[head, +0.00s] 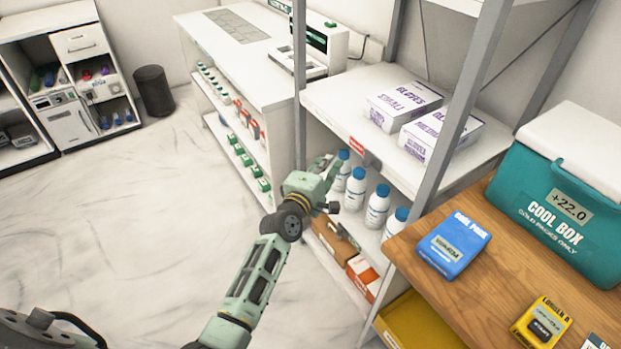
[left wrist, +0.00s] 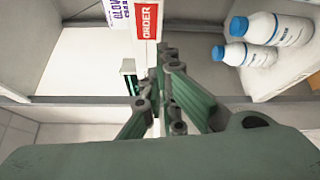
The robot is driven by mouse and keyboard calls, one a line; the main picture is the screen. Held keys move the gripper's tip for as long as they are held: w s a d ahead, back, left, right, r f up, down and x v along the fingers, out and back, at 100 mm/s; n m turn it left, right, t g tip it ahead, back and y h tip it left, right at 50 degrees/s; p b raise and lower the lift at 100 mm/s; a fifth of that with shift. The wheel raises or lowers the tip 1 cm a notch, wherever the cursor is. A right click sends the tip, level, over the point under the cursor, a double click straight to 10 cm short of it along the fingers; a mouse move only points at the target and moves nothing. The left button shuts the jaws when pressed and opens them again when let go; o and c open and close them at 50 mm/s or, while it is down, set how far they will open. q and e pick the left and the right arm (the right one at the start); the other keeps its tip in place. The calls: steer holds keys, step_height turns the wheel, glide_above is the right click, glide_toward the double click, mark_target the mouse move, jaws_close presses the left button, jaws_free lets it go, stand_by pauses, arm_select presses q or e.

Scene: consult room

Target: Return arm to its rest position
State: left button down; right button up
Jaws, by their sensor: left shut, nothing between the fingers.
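My left arm comes in from the lower part of the head view, and its green gripper (head: 331,168) is at the front of the grey-framed shelf unit, beside the white bottles. It is shut and empty. In the left wrist view its fingers (left wrist: 163,80) come together just below a red ORDER label (left wrist: 147,22). What looks like the same red label (head: 357,147) is on the shelf edge in the head view. I cannot tell whether the fingertips touch the shelf or label. My right gripper is not in view.
White blue-capped bottles (head: 377,206) stand close by the gripper on the shelf; glove boxes (head: 403,106) are above. A wooden table (head: 469,302) at right bears a teal cool box (head: 545,205) and a blue cold pack (head: 453,245). The pale floor (head: 130,225) at left is clear.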

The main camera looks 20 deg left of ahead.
arm_select(q)
steer(key=s+r, duration=0.1)
steer(key=s, duration=0.7)
steer(key=s+d+f+m+g, duration=0.1)
steer(key=s+f+m+g, duration=0.4)
steer(key=f, duration=0.7)
steer(key=s+f+m+g, duration=0.1)
steer(key=s+f+m, duration=0.1)
steer(key=s+f, duration=0.85)
steer(key=s+d+f+m+g, duration=0.1)
steer(key=s+f+m+g, duration=0.25)
steer(key=f, duration=1.15)
steer(key=s+a+f+m+g, duration=0.2)
steer(key=s+f, duration=0.3)
steer(key=s, duration=0.6)
steer(key=s+a+f+m+g+y, duration=0.1)
steer(key=s+f+m, duration=0.4)
steer(key=s, duration=0.7)
steer(key=s+a+f+m+g+y, duration=0.1)
steer(key=s+a+f+m+g, duration=0.2)
steer(key=s, duration=0.9)
step_height(320, 180, down, 3)
steer(key=shift+a+f+g, duration=0.1)
steer(key=shift+a+g, duration=0.05)
steer(key=shift+g, duration=0.2)
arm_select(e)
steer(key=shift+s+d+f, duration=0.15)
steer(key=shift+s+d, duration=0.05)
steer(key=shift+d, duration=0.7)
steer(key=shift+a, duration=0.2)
